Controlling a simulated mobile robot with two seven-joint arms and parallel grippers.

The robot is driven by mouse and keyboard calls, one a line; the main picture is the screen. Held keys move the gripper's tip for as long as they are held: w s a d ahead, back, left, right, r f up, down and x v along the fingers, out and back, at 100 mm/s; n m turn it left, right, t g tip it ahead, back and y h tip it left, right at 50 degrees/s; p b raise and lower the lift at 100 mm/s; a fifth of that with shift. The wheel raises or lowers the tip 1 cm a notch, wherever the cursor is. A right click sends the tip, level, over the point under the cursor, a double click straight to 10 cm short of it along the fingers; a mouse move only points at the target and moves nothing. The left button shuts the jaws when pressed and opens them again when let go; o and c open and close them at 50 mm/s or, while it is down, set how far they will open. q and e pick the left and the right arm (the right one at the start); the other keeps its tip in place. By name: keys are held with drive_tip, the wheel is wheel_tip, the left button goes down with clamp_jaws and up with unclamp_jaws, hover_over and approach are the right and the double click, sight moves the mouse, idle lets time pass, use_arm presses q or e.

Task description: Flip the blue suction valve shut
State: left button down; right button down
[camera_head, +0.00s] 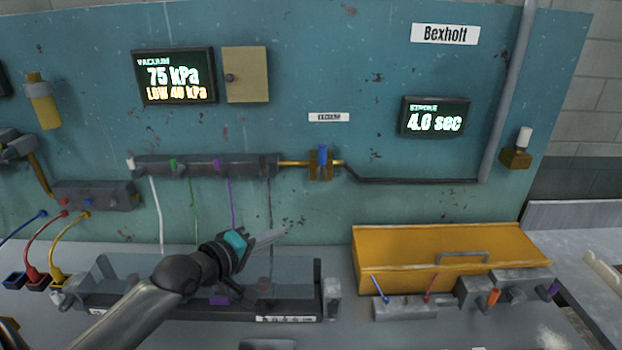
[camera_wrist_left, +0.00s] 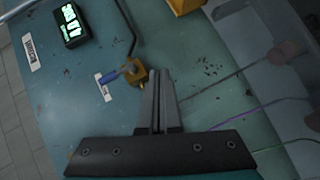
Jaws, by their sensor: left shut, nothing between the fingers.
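The suction valve (camera_head: 322,172) is a brass body in the horizontal pipe on the teal wall panel. Its blue lever (camera_head: 322,154) stands upright, across the line of the pipe. In the left wrist view the blue lever (camera_wrist_left: 107,77) points left from the brass body (camera_wrist_left: 139,74). My left gripper (camera_head: 282,233) is shut and empty, below and to the left of the valve in the head view. In the left wrist view its fingertips (camera_wrist_left: 158,73) lie just right of the brass body in the picture; whether they touch it cannot be told. My right gripper is not in view.
A grey manifold (camera_head: 205,165) with coloured tubes hangs left of the valve. A clear-fronted trough (camera_head: 295,270) stands below it. A yellow box (camera_head: 440,245) stands at right. Screens read 75 kPa (camera_head: 175,76) and 4.0 sec (camera_head: 435,118).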

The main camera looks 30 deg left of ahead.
use_arm(q)
drive_tip(key=w+a+r+n+t, duration=0.2)
drive_tip(key=a+r+n+t, duration=0.1)
drive_tip(key=r, duration=0.6)
drive_tip(key=shift+w+a+r+n+y, duration=0.35)
drive_tip(key=shift+a+n, duration=0.25)
drive_tip(key=shift+a, duration=0.4)
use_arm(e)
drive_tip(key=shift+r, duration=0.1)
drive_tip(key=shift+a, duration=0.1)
use_arm(q)
approach(322, 159)
drive_tip(key=w+a, duration=0.4)
drive_tip(key=a, duration=0.1)
drive_tip(key=shift+w+d+r+p, duration=0.1)
drive_tip(key=shift+w+d+p, duration=0.5)
drive_tip(key=shift+w+d, duration=0.95)
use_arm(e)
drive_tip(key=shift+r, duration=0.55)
use_arm(q)
drive_tip(key=shift+s, duration=0.15)
drive_tip(key=shift+d, duration=0.1)
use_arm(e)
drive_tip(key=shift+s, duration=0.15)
